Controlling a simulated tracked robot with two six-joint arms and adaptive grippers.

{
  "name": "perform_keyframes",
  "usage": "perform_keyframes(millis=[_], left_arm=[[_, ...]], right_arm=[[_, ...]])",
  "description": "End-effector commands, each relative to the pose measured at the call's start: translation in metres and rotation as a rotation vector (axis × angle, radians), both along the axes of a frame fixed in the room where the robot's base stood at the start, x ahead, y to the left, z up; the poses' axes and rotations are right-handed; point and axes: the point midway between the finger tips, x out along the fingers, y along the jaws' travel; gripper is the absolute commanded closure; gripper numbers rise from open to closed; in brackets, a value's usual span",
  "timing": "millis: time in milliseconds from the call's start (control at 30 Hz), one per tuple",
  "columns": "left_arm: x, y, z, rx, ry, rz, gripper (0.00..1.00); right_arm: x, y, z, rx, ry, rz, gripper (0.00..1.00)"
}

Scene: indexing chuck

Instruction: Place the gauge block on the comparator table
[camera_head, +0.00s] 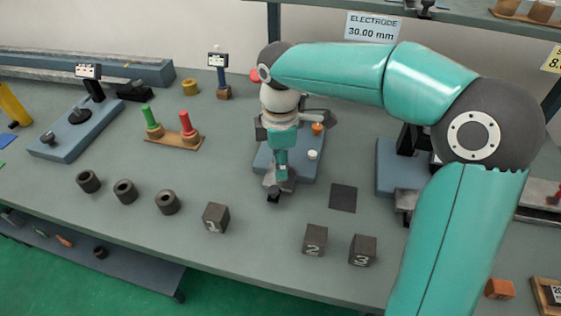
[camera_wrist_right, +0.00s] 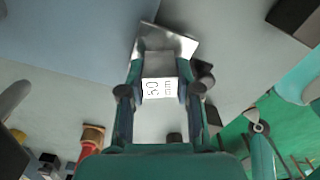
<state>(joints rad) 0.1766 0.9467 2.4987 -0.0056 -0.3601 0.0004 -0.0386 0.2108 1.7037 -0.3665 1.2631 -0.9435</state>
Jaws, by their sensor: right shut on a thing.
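My right gripper (camera_head: 279,186) points down over the front edge of a blue base plate (camera_head: 311,171) near the table's middle. In the right wrist view its fingers (camera_wrist_right: 160,94) are shut on the gauge block (camera_wrist_right: 159,88), which has a white face marked 50 mm. A shiny metal plate (camera_wrist_right: 183,43) shows just beyond the block; I cannot tell whether they touch. The head view hides most of the block behind the gripper. A blue stand (camera_head: 63,140) with a display and round platform is at the left; I cannot tell which fixture is the comparator table. My left gripper is not seen.
Black numbered cubes (camera_head: 215,217) and dark rings (camera_head: 125,191) line the front. Green and red pegs (camera_head: 187,127) stand on a wooden base at the left. A dark square (camera_head: 343,198) lies right of the gripper. Another blue base (camera_head: 397,171) is partly behind my right arm.

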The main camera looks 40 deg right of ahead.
Motion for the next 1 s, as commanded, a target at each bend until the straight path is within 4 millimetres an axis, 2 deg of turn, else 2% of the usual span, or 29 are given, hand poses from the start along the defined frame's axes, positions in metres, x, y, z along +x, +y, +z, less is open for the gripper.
perform_keyframes(millis=[267,300,400,767,867,1000], left_arm=[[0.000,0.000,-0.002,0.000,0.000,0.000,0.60],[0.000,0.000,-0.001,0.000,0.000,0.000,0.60],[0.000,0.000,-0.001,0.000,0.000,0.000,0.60],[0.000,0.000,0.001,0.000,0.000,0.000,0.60],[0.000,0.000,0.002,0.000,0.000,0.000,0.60],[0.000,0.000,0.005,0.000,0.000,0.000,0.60]], right_arm=[[0.000,0.000,-0.002,0.000,-0.001,0.000,1.00],[0.000,0.000,-0.002,0.000,0.000,0.000,0.61],[0.000,0.000,-0.001,0.000,0.000,0.000,0.44],[0.000,0.000,0.001,0.000,-0.001,0.000,0.42],[0.001,0.000,0.008,0.000,-0.002,0.000,0.42],[0.001,0.000,0.029,0.000,-0.004,0.000,0.42]])
